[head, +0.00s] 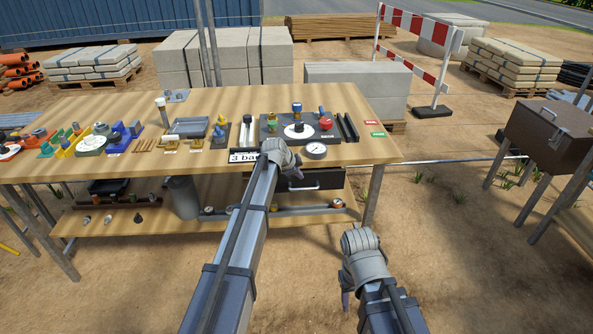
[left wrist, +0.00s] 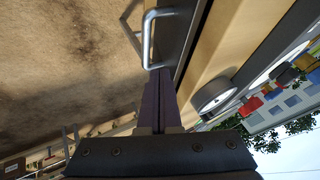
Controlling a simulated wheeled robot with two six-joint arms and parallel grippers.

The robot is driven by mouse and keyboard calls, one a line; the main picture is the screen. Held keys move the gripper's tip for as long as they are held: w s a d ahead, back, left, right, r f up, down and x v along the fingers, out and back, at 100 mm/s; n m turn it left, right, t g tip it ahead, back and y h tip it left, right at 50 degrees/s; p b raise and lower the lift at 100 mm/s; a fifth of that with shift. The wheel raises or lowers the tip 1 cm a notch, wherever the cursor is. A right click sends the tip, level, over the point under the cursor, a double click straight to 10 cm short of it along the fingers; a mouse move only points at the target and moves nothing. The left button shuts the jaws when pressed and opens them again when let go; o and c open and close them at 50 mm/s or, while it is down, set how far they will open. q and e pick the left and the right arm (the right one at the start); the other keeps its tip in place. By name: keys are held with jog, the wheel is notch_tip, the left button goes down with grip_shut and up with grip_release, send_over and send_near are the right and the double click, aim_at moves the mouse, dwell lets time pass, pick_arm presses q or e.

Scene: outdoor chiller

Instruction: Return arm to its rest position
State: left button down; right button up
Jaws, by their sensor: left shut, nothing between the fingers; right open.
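My left gripper (head: 297,172) reaches over the front edge of the wooden workbench (head: 375,152), near the drawer with a silver handle (head: 303,185). In the left wrist view its dark fingers (left wrist: 160,102) are together with nothing between them. The drawer handle (left wrist: 150,38) lies just beyond the fingertips; a gap or contact is hard to judge. My right gripper (head: 346,298) is low in front of the bench, over bare ground, and mostly hidden by its own wrist. It is open, and I see nothing held.
A round gauge (head: 316,150) sits at the bench edge beside my left gripper. Valves on a dark panel (head: 268,131) stand behind it. A lower shelf (head: 150,222) carries small parts. A brown box on legs (head: 552,133) stands at right. The ground between is clear.

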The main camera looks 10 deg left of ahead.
pick_arm(q)
jog(key=shift+s+d, duration=0.1)
jog(key=shift+s, duration=0.05)
jog(key=s+d+n+g+y+p, duration=0.1)
jog(key=s+d+n+g, duration=0.1)
jog(key=s, duration=1.2)
jog(key=s+d+n+g+y+p, duration=0.1)
jog(key=s+d+n, duration=0.3)
jog(key=s, duration=1)
jog(key=s+d+n+g+y+p, duration=0.2)
jog(key=s+d+n+g, duration=0.1)
jog(key=s, duration=1.1)
jog(key=shift+s+d+n+g, duration=0.25)
jog(key=shift+d+n+g, duration=0.15)
jog(key=shift+d+g, duration=0.25)
